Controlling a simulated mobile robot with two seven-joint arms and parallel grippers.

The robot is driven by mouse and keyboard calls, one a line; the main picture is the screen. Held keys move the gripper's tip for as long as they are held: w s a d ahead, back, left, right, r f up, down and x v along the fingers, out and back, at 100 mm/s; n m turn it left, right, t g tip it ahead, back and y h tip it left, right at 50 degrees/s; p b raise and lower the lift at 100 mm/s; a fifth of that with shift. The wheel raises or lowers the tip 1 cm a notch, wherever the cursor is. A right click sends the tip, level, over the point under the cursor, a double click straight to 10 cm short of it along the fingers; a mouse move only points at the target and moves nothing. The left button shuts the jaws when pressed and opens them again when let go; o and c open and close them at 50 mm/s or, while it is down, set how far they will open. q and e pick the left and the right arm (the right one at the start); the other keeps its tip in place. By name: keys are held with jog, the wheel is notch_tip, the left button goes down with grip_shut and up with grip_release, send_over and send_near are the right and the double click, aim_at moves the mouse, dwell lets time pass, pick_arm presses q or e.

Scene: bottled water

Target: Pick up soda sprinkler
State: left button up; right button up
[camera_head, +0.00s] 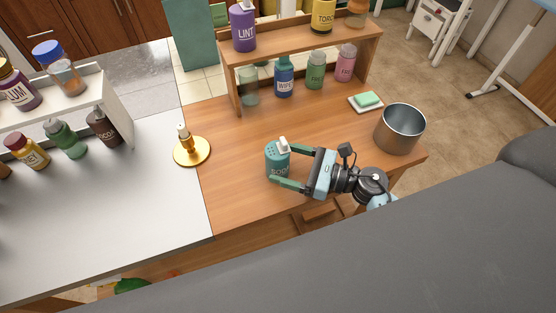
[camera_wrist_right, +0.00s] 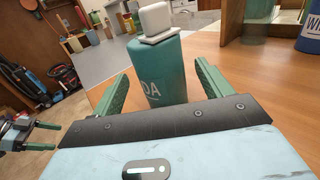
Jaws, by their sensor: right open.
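The soda sprinkler is a teal bottle (camera_head: 277,159) with a white top. It stands upright on the wooden table, left of my right gripper (camera_head: 277,165). In the right wrist view the teal bottle (camera_wrist_right: 158,72) shows "DA" on its side and sits between the two green fingers of my right gripper (camera_wrist_right: 160,85). The fingers are open, with one on each side of the bottle. I cannot tell whether either finger touches it. My left gripper does not show in the head view.
A metal pot (camera_head: 400,129) and a green sponge on a dish (camera_head: 367,100) are to the right. A gold candle holder (camera_head: 192,151) is to the left. A wooden shelf (camera_head: 236,89) with several bottles stands behind. The table in front of the shelf is mostly clear.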

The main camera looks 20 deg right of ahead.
aim_at(270, 158)
jog(key=p+x, duration=0.1)
jog(key=x, duration=0.3)
jog(key=shift+w+a, duration=0.2)
jog(key=shift+w, duration=0.1)
jog(key=c, duration=1.1)
